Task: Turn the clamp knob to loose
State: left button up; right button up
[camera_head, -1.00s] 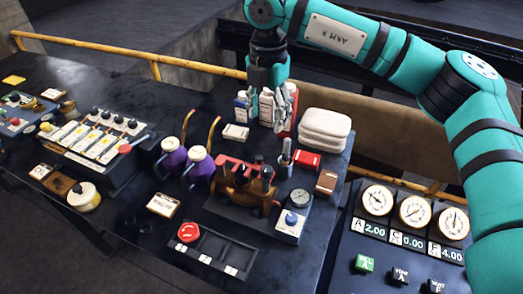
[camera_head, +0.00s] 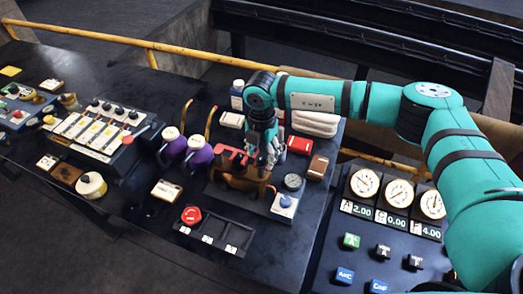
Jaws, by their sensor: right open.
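My right gripper (camera_head: 262,160) points down, open, at the right end of a brown-red machine (camera_head: 236,174) on the dark bench. Its fingers overlap the machine's top in this view; I cannot tell if they touch it. The gripper partly hides that end of the machine. Just right of it are a small round gauge (camera_head: 293,181) and a blue knob (camera_head: 286,201) on a white plate. No knob is readable as the clamp knob, and any knob under my fingers is hidden. My left gripper is out of view.
A red book-like box (camera_head: 300,145), a brown box (camera_head: 317,167) and a white folded stack (camera_head: 315,122) lie close to the gripper. Two purple vessels (camera_head: 199,151) stand left of the machine. A gauge panel (camera_head: 376,222) is at the right.

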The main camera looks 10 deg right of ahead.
jog(key=shift+w+f, duration=0.1)
jog(key=shift+f, duration=0.55)
